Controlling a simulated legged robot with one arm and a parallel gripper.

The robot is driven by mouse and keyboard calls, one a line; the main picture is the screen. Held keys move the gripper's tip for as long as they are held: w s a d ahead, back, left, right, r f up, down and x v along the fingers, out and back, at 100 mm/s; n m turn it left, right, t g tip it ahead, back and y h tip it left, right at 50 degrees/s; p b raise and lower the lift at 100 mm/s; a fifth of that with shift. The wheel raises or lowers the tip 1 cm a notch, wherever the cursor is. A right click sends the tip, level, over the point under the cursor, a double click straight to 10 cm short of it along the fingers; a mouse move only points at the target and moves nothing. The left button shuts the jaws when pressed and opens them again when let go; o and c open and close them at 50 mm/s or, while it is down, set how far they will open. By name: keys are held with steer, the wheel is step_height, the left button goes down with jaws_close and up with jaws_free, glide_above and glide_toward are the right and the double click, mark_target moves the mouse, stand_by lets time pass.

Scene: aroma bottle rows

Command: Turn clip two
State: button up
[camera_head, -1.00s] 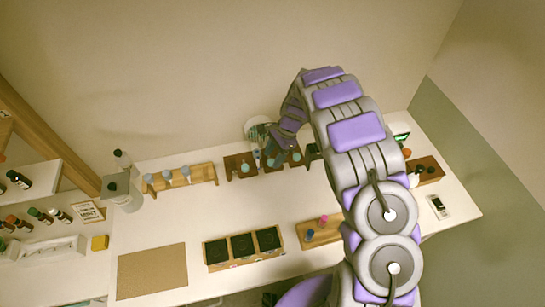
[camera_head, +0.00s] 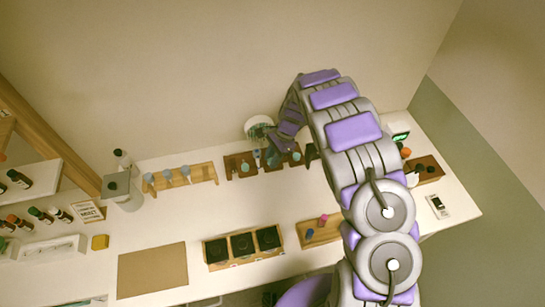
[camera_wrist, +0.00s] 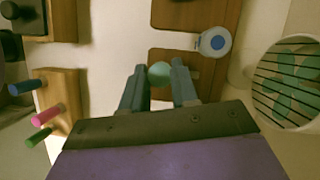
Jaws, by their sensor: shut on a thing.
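My gripper (camera_wrist: 160,85) is shut on a small round teal knob (camera_wrist: 159,72), which shows between the two fingertips in the wrist view. A dark brown wooden rack (camera_wrist: 195,14) lies around and beyond the fingers. In the head view my gripper (camera_head: 273,157) is over this brown rack (camera_head: 232,162) at the back of the table, and my arm hides part of it. Teal pieces (camera_head: 244,167) stand along the rack. I cannot tell from a label which piece is clip two.
A white round piece with a blue centre (camera_wrist: 214,41) sits close right of my fingers. A light wooden rack (camera_head: 206,173), a three-part box (camera_head: 215,267) and a brown mat (camera_head: 152,270) are on the table. The table middle (camera_head: 200,215) is clear.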

steer(key=shift+w, duration=0.1)
jaws_close()
steer(key=shift+n, duration=0.3)
steer(key=n, duration=0.2)
steer(key=n+g+h+b, duration=0.1)
steer(key=shift+w+a+n, duration=0.15)
steer(key=shift+w+n, duration=0.05)
steer(key=shift+n, duration=0.2)
steer(key=n+h, duration=0.1)
steer(key=n, duration=0.1)
steer(key=n+b, duration=0.1)
steer(key=n, duration=0.1)
steer(key=shift+n+g+h, duration=0.3)
steer(key=shift+g+h, duration=0.1)
steer(key=n+h, duration=0.1)
steer(key=n, duration=0.3)
steer(key=shift+a+h+b, duration=0.2)
steer(key=shift+h+b, duration=0.2)
steer(key=shift+r+n+h, duration=0.1)
steer(key=shift+n+h, duration=0.7)
steer(key=shift+n, duration=1.6)
steer(key=shift+s, duration=0.1)
